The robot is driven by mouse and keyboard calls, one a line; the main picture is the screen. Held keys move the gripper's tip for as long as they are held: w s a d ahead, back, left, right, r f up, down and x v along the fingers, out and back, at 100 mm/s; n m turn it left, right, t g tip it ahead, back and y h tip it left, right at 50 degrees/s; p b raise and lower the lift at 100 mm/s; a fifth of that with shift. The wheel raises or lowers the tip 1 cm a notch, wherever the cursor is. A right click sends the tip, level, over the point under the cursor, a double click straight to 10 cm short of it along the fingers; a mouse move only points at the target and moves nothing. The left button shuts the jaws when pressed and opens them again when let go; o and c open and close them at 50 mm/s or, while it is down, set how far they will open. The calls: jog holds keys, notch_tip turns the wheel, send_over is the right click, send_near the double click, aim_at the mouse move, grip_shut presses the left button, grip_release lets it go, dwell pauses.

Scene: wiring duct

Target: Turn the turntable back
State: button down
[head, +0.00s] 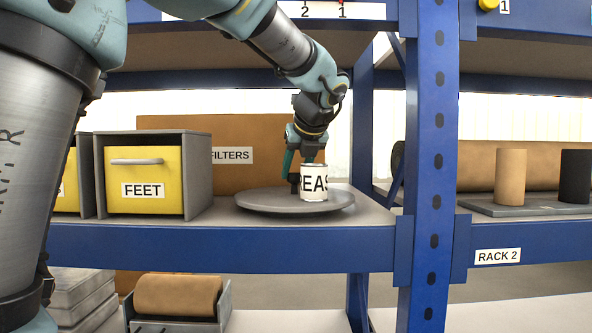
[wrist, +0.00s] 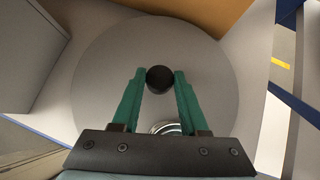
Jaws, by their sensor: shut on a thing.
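The turntable (head: 260,203) is a round grey disc on the blue rack's shelf; it fills the middle of the wrist view (wrist: 105,75). A dark round post (wrist: 159,80) stands up from it. My gripper (head: 294,178) points down over the disc, its green fingers on either side of the post and shut on it, as the wrist view (wrist: 160,76) shows. A white can (head: 314,178) with a partly visible label reading "EAS" stands on the disc beside the gripper. Only its silvery rim (wrist: 166,127) shows between the fingers in the wrist view.
A grey bin with a yellow front labelled FEET (head: 150,180) stands left of the turntable. A cardboard box labelled FILTERS (head: 215,135) is behind. A blue rack upright (head: 432,150) rises at the right. The shelf's front edge (head: 230,249) is close to the disc.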

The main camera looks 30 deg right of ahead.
jog(key=shift+a+r+m+h+p, duration=0.1)
jog(key=shift+m+h+p, duration=0.25)
jog(key=shift+p, duration=0.35)
